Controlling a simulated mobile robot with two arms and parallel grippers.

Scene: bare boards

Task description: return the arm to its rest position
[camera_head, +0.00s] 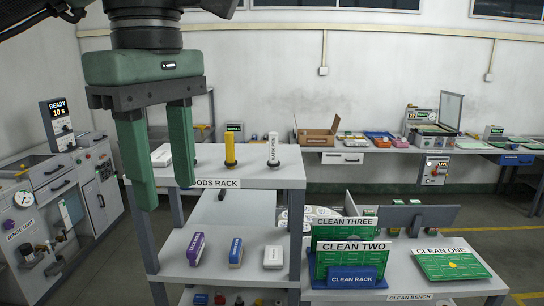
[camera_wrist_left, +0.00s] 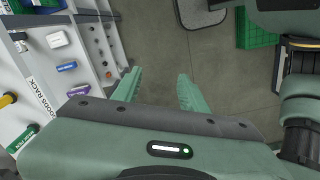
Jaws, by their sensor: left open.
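My left gripper (camera_head: 160,160) hangs from the top left of the head view, large and close to the camera. Its two green fingers point down, spread apart, with nothing between them. In the head view it overlaps the left part of the goods rack (camera_head: 262,182). In the left wrist view the open fingers (camera_wrist_left: 160,88) have bare floor beyond them, and the goods rack (camera_wrist_left: 42,95) stands to their left. My right gripper is in neither view.
The rack holds a yellow cylinder (camera_head: 230,150), a white one (camera_head: 273,150) and several small boxes. A clean bench (camera_head: 400,280) with green boards stands at right. A machine (camera_head: 60,190) stands at left. The wrist view shows open floor (camera_wrist_left: 150,50).

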